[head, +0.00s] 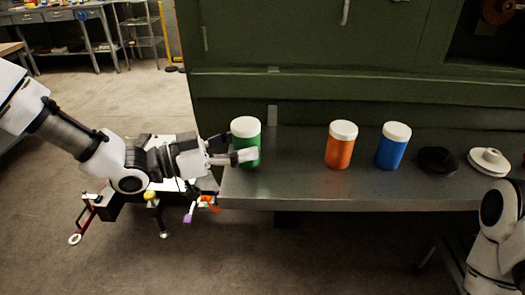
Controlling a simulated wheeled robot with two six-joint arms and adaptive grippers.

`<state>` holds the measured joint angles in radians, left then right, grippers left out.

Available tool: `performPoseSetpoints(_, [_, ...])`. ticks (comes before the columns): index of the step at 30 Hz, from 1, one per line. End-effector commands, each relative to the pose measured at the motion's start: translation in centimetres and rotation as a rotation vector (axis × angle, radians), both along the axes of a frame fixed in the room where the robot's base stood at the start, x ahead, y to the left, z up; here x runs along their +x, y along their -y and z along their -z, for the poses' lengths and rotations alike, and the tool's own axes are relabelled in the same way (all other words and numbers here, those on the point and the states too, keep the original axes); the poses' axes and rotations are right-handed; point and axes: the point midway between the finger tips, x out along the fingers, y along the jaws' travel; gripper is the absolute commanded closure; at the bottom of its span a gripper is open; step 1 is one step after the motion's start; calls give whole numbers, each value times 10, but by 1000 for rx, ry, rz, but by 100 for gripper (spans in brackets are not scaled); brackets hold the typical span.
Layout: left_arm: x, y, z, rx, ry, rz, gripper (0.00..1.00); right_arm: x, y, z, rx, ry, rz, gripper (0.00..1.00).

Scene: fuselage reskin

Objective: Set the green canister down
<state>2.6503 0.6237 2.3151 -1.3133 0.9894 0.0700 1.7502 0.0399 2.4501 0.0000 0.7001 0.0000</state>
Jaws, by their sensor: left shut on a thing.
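The green canister (247,136) has a white lid and stands upright at the left end of the grey metal bench (300,190). Whether its base touches the bench top is hard to tell, as the gripper hides part of its lower side. My left gripper (238,150) comes in from the left and is shut on the green canister, with its fingers around the body below the lid. My right arm shows at the right edge, but its gripper is out of view.
An orange canister (340,150) and a blue canister (392,150) stand on the bench to the right. A black disc-shaped part (437,161) and a white one (489,162) lie further right. A green machine wall (320,60) rises behind. Bench space between the green and orange canisters is clear.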

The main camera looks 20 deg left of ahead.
Motion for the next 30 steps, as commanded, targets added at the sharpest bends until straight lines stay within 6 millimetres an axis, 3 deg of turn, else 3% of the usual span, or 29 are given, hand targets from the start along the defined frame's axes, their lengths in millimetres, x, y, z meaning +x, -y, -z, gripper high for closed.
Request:
performPoseSetpoints(11, [29,38,1,6,1,4,85,0,0,3,0,0,0,60])
performPoseSetpoints(14, [29,36,14,-1,-2,0,85,0,0,5,0,0,1,60])
performPoseSetpoints(25, [29,36,19,-2,1,0,85,0,0,8,0,0,0,60])
performPoseSetpoints(26, [29,36,18,-1,1,0,35,0,0,7,0,0,0,60])
performPoseSetpoints(27, [29,36,18,-1,1,0,21,0,0,7,0,0,0,60])
performPoseSetpoints(30, [29,36,18,-1,1,0,21,0,0,7,0,0,0,60])
